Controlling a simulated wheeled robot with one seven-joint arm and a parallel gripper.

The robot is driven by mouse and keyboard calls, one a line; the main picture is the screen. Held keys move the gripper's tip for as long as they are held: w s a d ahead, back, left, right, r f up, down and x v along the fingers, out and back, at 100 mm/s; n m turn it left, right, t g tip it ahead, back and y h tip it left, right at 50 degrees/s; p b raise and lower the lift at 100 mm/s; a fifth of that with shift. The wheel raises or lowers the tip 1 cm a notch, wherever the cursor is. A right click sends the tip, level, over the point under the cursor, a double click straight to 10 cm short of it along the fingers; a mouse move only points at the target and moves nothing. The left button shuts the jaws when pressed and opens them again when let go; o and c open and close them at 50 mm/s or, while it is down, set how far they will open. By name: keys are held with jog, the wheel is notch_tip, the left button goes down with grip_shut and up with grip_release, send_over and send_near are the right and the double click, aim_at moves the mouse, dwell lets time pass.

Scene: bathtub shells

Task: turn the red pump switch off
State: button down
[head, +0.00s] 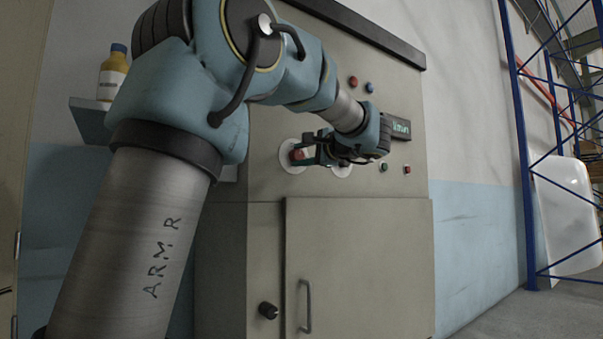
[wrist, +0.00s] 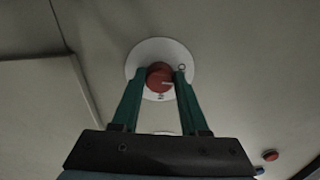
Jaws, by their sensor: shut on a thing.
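The red pump switch (wrist: 159,77) is a round red knob with a pale pointer mark, on a white round plate (wrist: 143,49) fixed to the cabinet front. In the head view the red switch (head: 298,154) shows at the left end of my gripper (head: 302,150). In the wrist view the two green fingers of my gripper (wrist: 159,80) stand on either side of the knob and are shut on it. Small marks sit on the plate to the upper right of the knob and below it. The pointer mark points to the right in the wrist view.
A yellow bottle (head: 112,76) stands on a shelf.

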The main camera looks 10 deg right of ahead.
jog(key=shift+f+n+b, duration=0.2)
jog(key=shift+n+b, duration=0.4)
jog(key=shift+b, duration=0.15)
jog(key=shift+r, duration=0.15)
jog(key=shift+c, duration=2.1)
grip_release()
jog(key=shift+s, duration=0.1)
jog(key=v, duration=1)
jog(key=shift+s+d, duration=0.2)
jog(key=shift+s, duration=0.05)
